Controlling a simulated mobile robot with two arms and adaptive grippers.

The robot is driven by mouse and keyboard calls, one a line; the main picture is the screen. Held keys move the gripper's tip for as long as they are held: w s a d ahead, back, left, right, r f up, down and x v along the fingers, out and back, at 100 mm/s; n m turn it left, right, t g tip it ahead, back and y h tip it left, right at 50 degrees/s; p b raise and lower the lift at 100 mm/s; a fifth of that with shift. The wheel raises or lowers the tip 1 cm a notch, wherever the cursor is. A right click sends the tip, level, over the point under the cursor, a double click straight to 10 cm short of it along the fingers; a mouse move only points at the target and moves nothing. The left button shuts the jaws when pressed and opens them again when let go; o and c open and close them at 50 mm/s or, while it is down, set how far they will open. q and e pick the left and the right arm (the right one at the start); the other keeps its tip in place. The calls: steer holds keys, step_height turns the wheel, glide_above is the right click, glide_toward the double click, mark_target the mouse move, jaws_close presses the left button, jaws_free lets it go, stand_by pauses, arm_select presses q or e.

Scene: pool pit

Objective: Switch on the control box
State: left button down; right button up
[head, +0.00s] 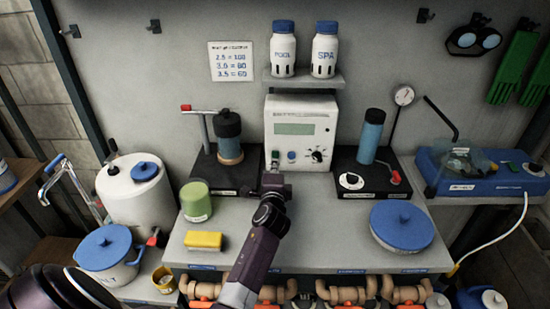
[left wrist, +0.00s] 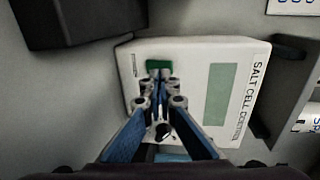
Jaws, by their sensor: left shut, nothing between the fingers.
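The control box (head: 318,110) is a white unit standing against the back wall, with a greenish screen (head: 294,129), a small green switch (head: 275,154), a blue button (head: 291,155) and a black knob (head: 317,155). In the left wrist view the box (left wrist: 190,58) appears turned on its side, with the green switch (left wrist: 158,64) just beyond the fingertips. My left gripper (head: 273,168) is shut and empty, close in front of the switch at the box's lower left. In the left wrist view its fingertips (left wrist: 160,84) point at the switch; contact cannot be told. The fingers hide the blue button there.
A dark pump-like stand (head: 229,150) is left of the box and a blue cylinder stand (head: 370,140) right of it. A green cup (head: 195,200), yellow sponge (head: 203,240) and blue-lidded dish (head: 402,226) sit on the bench. POOL (head: 283,50) and SPA (head: 324,52) bottles stand above.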

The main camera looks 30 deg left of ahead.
mark_target(275, 152)
arm_select(q)
steer(key=shift+w+a+r, duration=0.15)
steer(key=shift+w+a, duration=0.2)
steer(key=shift+w, duration=0.2)
steer(key=shift+w+a+r, duration=0.1)
steer(key=shift+w+a, duration=0.2)
steer(key=shift+w, duration=0.2)
steer(key=shift+w+a+r, duration=0.3)
steer(key=shift+w+r, duration=0.1)
steer(key=shift+w, duration=0.05)
steer(key=shift+f, duration=0.1)
